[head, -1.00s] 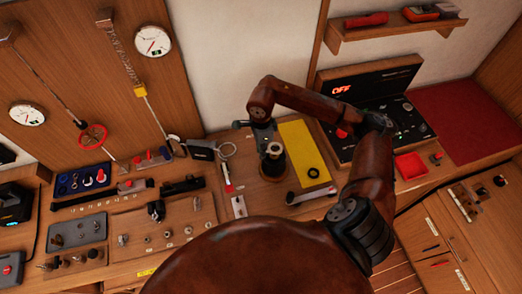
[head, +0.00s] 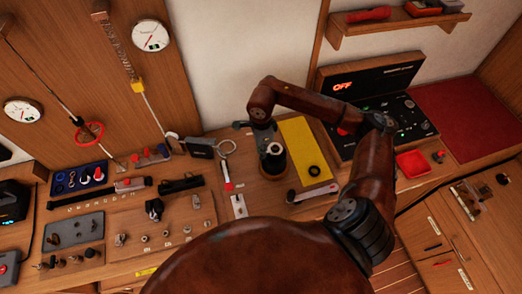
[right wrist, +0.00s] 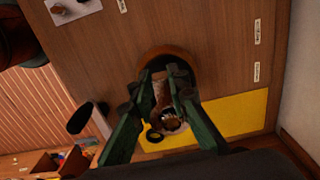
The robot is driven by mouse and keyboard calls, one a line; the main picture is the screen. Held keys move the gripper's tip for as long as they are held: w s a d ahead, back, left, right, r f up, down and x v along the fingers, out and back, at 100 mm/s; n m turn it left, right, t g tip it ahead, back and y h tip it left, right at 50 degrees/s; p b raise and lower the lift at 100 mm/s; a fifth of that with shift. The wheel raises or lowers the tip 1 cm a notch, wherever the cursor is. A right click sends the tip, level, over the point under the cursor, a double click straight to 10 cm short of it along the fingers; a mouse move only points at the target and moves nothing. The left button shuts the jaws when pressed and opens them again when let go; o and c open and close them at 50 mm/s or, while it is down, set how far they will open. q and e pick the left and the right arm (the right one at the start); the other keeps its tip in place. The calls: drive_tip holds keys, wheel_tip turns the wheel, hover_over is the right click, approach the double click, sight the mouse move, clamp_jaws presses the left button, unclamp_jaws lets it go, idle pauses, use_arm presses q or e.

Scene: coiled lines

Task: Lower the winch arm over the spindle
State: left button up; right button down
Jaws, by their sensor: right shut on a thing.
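A black drum with a pale top (head: 273,164) stands upright on the bench; I take it for the spindle. In the right wrist view its round wooden base (right wrist: 166,54) shows behind the fingers. My right gripper (head: 264,138) is at the drum's top in the head view. In the right wrist view my right gripper (right wrist: 160,108) is closed around a small brown and pale thing (right wrist: 167,115), mostly hidden by the fingers. I cannot tell whether it is the winch arm or touches the drum. A grey bar with a dark end (head: 313,192) lies in front. My left gripper is not in view.
A yellow mat (head: 297,137) with a black ring (head: 313,171) lies right of the drum. An open black case reading OFF (head: 366,85) and a red tray (head: 412,163) are further right.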

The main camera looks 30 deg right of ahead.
drive_tip(key=shift+f+b, duration=1.05)
drive_tip(key=shift+f, duration=0.2)
drive_tip(key=c, duration=2)
unclamp_jaws()
drive_tip(key=shift+o, duration=0.5)
drive_tip(key=o, duration=0.4)
drive_tip(key=shift+o, duration=0.2)
drive_tip(key=shift+r+p, duration=1.15)
drive_tip(key=shift+r, duration=1.45)
